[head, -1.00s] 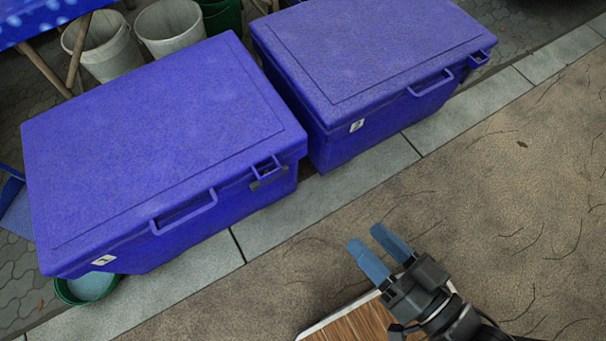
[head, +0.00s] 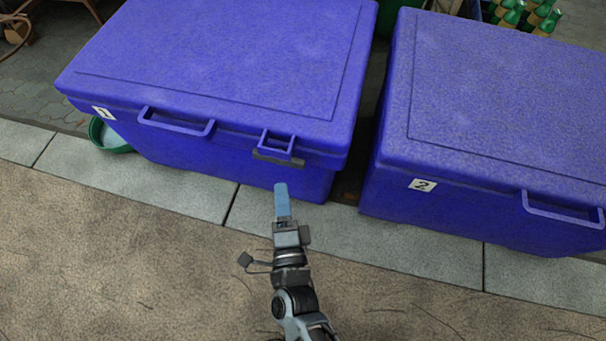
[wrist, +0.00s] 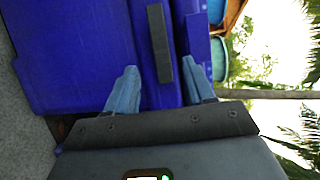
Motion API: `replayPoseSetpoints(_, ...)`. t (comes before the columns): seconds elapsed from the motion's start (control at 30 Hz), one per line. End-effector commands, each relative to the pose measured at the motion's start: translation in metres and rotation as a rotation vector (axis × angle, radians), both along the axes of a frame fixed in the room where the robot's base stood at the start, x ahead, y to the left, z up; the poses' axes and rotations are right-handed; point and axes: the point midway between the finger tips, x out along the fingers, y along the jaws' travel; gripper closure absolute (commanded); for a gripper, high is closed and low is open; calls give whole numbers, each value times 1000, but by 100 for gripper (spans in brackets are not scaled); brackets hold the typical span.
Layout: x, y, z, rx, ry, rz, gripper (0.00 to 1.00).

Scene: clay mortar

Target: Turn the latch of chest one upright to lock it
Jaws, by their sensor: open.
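Chest one (head: 220,60) is a blue chest with a "1" label, lid closed. Its latch (head: 278,159) is a dark grey bar on the front near the right corner, lying level along the chest, below a small blue loop. My gripper (head: 282,187) is just in front of and below the latch, with blue fingers apart and nothing held. The fingers overlap in the head view. In the wrist view, which is turned sideways, the latch (wrist: 160,43) shows between the two fingertips (wrist: 160,66). I cannot tell whether they touch it.
Chest two (head: 500,90), also blue, stands to the right across a narrow gap. A green basin (head: 108,138) sits by the left end of chest one. Bottles (head: 525,17) stand behind. The paving and brown ground (head: 120,240) in front are clear.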

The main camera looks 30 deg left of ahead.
Motion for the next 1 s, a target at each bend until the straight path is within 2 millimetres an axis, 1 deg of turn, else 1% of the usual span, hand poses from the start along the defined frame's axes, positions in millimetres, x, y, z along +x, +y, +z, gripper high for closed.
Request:
replayPoseSetpoints(0.17,15,12,0,3,0,1,47)
replayPoseSetpoints(0.4,45,33,-1,1,-1,2,47)
replayPoseSetpoints(0.53,56,41,0,0,-2,2,47)
replayPoseSetpoints(0.7,62,45,0,-1,-1,2,47)
replayPoseSetpoints(0.93,62,45,1,-1,-1,2,47)
replayPoseSetpoints(1.0,62,45,1,-1,-1,2,53)
